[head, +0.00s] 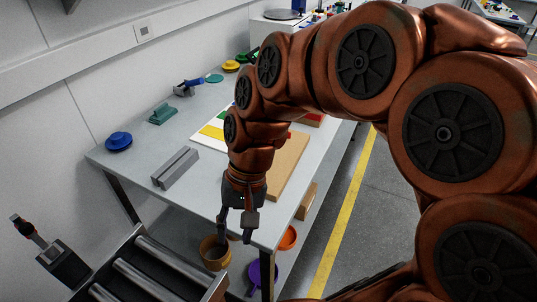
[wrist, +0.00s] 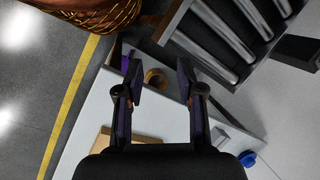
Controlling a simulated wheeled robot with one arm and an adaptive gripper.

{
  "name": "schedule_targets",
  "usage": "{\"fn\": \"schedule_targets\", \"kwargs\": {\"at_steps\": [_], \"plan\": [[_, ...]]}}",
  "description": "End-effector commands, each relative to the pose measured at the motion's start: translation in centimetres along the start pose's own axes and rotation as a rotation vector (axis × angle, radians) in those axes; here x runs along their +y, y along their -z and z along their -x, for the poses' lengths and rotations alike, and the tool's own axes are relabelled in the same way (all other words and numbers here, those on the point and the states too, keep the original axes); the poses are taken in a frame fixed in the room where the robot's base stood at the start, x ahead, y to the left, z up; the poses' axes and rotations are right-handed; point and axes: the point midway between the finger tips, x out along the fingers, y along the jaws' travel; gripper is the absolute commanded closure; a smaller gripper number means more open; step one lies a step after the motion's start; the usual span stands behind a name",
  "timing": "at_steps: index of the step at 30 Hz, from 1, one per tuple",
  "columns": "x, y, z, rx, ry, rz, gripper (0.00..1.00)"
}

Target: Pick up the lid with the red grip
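I cannot make out a lid with a red grip in either view; it may be hidden behind my arm or outside the frames. A blue round lid-like piece (head: 118,140) lies at the table's left edge, and it also shows in the wrist view (wrist: 247,158). A yellow round piece (head: 230,66) lies at the far end. My gripper (head: 235,236) hangs at the near table edge, pointing down. In the wrist view its fingers (wrist: 158,76) are spread with nothing between them.
The white table (head: 210,190) holds a grey block (head: 176,168), a teal piece (head: 162,114) and a brown board (head: 289,165). A roller conveyor (head: 150,268) stands at front left. Below are a tan pot (head: 214,252), purple pan (head: 262,274) and orange bowl (head: 288,238).

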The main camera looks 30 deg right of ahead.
Motion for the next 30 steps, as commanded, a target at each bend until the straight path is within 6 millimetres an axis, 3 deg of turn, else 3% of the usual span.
{"fn": "schedule_targets", "kwargs": {"at_steps": [8,11,16,23,30], "plan": [[-2.9,8.5,2.3,-0.044,0.282,-0.356,0.62],[-2.8,11.8,3.3,-0.068,0.383,-0.495,0.62],[-1.1,18.0,5.3,-0.109,0.562,-0.740,0.62],[5.0,26.4,7.8,-0.171,0.809,-1.089,0.62],[15.4,33.4,9.0,-0.242,1.064,-1.452,0.62]]}}
